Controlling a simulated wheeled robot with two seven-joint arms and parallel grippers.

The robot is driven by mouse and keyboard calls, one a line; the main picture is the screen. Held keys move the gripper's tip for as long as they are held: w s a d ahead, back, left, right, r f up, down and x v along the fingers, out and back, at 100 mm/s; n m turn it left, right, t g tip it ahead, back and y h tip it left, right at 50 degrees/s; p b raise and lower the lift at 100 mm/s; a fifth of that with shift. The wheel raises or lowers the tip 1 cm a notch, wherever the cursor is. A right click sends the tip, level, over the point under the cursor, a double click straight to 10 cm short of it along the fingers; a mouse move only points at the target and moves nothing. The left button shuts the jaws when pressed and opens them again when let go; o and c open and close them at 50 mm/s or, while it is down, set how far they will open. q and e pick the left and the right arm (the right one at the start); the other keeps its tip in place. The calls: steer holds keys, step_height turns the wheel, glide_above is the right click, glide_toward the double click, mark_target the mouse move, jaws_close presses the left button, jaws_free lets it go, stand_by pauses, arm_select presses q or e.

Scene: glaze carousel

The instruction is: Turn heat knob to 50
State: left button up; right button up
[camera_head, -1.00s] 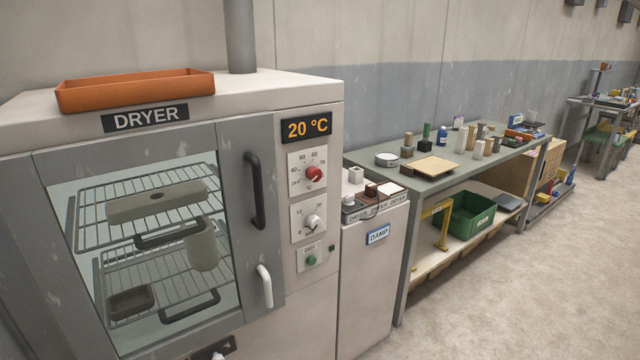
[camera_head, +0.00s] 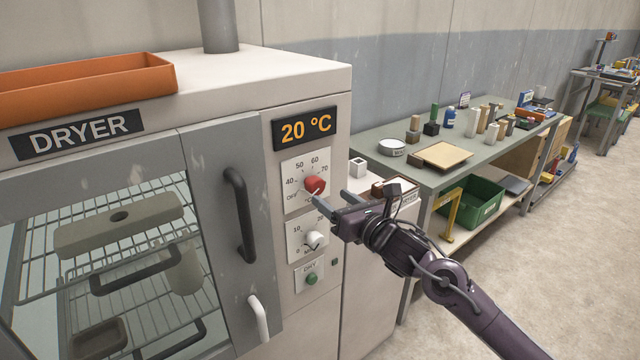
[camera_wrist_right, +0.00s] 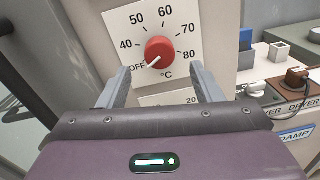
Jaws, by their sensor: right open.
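The red heat knob (camera_head: 315,185) is on the dryer's front panel, on a white dial plate marked OFF and 40 to 80 °C. In the right wrist view the knob (camera_wrist_right: 159,51) has its white pointer line toward the lower left, by OFF. My right gripper (camera_head: 331,198) is open and empty. Its fingertips are in front of and slightly below the knob; in the wrist view the fingers (camera_wrist_right: 160,72) stand on either side below it, apparently not gripping it. The display (camera_head: 305,128) above reads 20 °C. My left gripper is out of view.
Below the heat dial are a second, white knob (camera_head: 314,240) and a green button (camera_head: 311,279). A black door handle (camera_head: 241,215) sticks out to the left. A small cabinet (camera_head: 372,285) and a long workbench (camera_head: 375,143) stand to the right.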

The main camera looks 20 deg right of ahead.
mark_target(319, 189)
steer(key=x, duration=0.3)
steer(key=shift+a+r+p, duration=0.15)
steer(key=shift+r+p, duration=0.1)
steer(key=shift+p, duration=0.15)
steer(key=shift+w+a+f, duration=0.1)
steer(key=shift+w+f, duration=0.05)
steer(key=shift+w, duration=0.4)
steer(key=shift+w+a+f, duration=0.1)
steer(key=shift+w+a, duration=0.05)
steer(key=shift+w, duration=0.4)
steer(key=shift+w+a+p, duration=0.1)
steer(key=shift+w+p, duration=0.15)
steer(key=shift+p, duration=0.05)
steer(key=c, duration=1)
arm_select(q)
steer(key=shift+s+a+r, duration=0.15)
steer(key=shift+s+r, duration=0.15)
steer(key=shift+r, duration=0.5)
